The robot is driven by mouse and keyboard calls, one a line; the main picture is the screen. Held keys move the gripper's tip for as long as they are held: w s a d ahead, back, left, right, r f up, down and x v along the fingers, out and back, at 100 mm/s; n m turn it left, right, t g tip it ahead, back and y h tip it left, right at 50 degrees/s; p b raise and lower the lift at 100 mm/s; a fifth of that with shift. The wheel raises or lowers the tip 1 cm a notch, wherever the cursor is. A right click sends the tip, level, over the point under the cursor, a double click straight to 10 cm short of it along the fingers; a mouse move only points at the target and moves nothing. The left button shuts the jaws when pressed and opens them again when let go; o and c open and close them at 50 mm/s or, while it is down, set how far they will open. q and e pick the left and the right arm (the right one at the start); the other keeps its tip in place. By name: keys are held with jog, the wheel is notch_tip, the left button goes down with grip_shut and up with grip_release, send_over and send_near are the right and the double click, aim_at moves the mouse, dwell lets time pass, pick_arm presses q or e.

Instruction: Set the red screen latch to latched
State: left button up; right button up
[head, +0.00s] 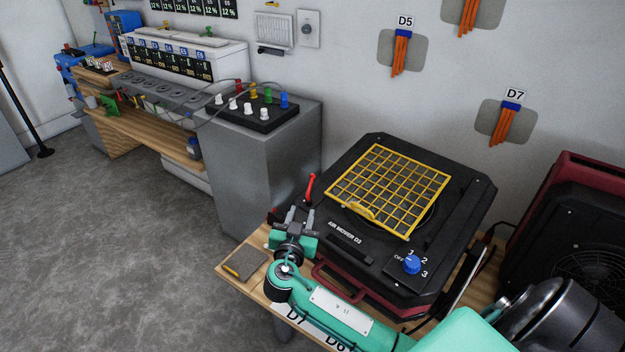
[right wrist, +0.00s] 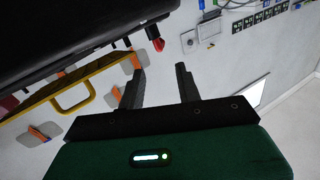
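The red screen latch (head: 310,187) is a small lever with a rounded end. In the head view it stands up, leaning slightly right, at the left corner of the black air mover D3 (head: 350,243). The yellow grid screen (head: 398,180) lies on top of the air mover. My right gripper (head: 300,214) is open and empty just in front of and below the latch. In the right wrist view the red latch (right wrist: 157,45) shows just beyond the open fingertips (right wrist: 159,66), apart from them. My left gripper is not in view.
A blue knob (head: 412,264) sits on the air mover's front right. A grey cabinet (head: 262,150) with a black box of coloured plugs stands behind left. A grey pad (head: 245,263) lies on the wooden surface. A second red-black machine (head: 590,220) is at right.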

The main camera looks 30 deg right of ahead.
aim_at(310, 182)
jog(key=shift+w+d+r+p, duration=0.2)
jog(key=shift+w+d, duration=0.25)
jog(key=shift+w+d+r+p, duration=0.15)
jog(key=shift+w+d+r, duration=0.05)
jog(key=shift+w+d, duration=0.25)
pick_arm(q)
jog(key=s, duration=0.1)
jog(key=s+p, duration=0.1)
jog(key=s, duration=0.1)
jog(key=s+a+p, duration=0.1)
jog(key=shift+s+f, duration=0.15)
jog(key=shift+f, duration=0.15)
pick_arm(e)
jog(key=x, duration=1)
jog(key=shift+w+d+f, duration=0.1)
jog(key=shift+f, duration=0.25)
grip_shut()
